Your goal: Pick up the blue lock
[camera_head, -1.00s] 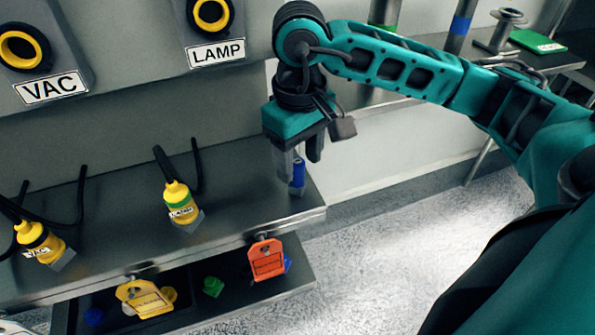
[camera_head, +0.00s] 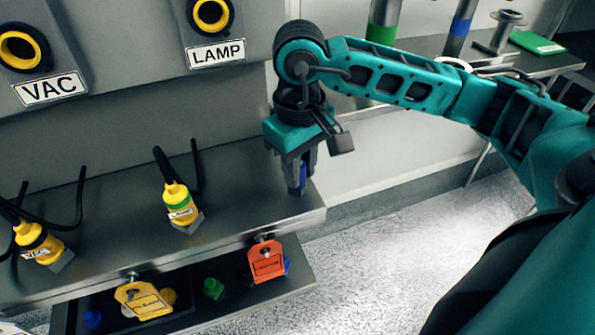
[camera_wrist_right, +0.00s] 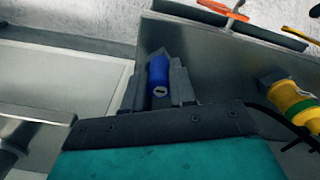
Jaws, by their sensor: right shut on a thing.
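The blue lock (camera_head: 302,176) is a small blue cylinder at the right end of the metal shelf. My right gripper (camera_head: 297,188) points down over that end and is shut on it. In the right wrist view the blue lock (camera_wrist_right: 158,76) sits between the two grey fingers of my right gripper (camera_wrist_right: 160,85), with its keyhole end facing the camera. The fingers hide its sides. Whether it touches the shelf cannot be told. My left gripper is not in view.
The metal shelf (camera_head: 110,225) holds yellow plugs marked with labels, one near the middle (camera_head: 180,205). An open drawer (camera_head: 225,310) below holds small coloured pieces. An orange tag (camera_head: 266,261) and a yellow tag (camera_head: 143,299) hang at the shelf front. Open floor lies to the right.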

